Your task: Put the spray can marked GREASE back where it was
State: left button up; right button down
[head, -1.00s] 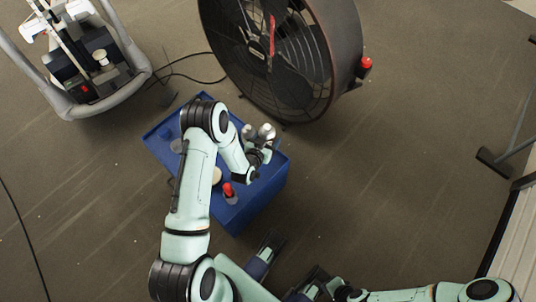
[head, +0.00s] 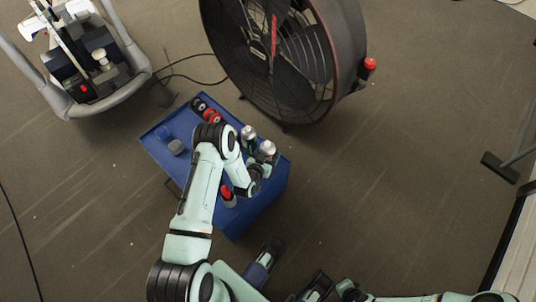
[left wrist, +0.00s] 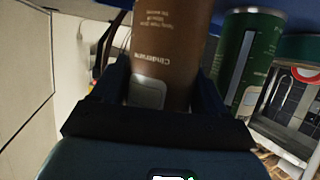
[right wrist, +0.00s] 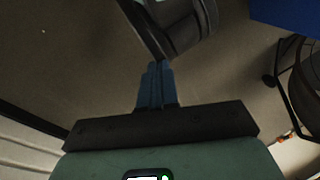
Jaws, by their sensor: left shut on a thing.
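My left gripper (head: 262,174) is shut on a brown can (left wrist: 172,40), which fills the middle of the left wrist view. Its pale lettering is upside down there, and I cannot read GREASE on it. In the head view, a silver can top (head: 267,147) shows at this gripper, over the right side of the blue cart (head: 262,210). A second silver-topped can (head: 248,132) stands close by, up and left. A red-capped can (head: 227,194) is left of the gripper, partly hidden by my arm. My right gripper (right wrist: 157,85) is shut and empty, away from the cart.
A green can (left wrist: 247,55) is right of the held can in the left wrist view. Red and black round parts (head: 207,112) and a small blue item (head: 174,146) lie on the cart's left side. A large fan (head: 340,60) stands just behind.

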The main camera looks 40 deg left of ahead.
pick_arm(q)
jog(key=shift+f, duration=0.15)
jog(key=o, duration=1.2)
jog(key=shift+c, duration=0.2)
pick_arm(e)
jog(key=shift+w+d+f, duration=0.1)
jog(key=shift+w, duration=0.05)
pick_arm(q)
jog(key=shift+s+d+r, duration=0.1)
jog(key=shift+s+r, duration=0.25)
jog(key=p+v, duration=0.3)
jog(key=v, duration=0.8)
pick_arm(e)
jog(key=s+a+r+g, duration=0.1)
jog(key=s+a+r, duration=0.1)
jog(key=s+r, duration=0.1)
jog(key=shift+s+a+r+g+y, duration=0.15)
jog(key=shift+s+r+g+y, duration=0.2)
jog(key=shift+s, duration=0.55)
pick_arm(q)
jog(key=shift+s, duration=0.1)
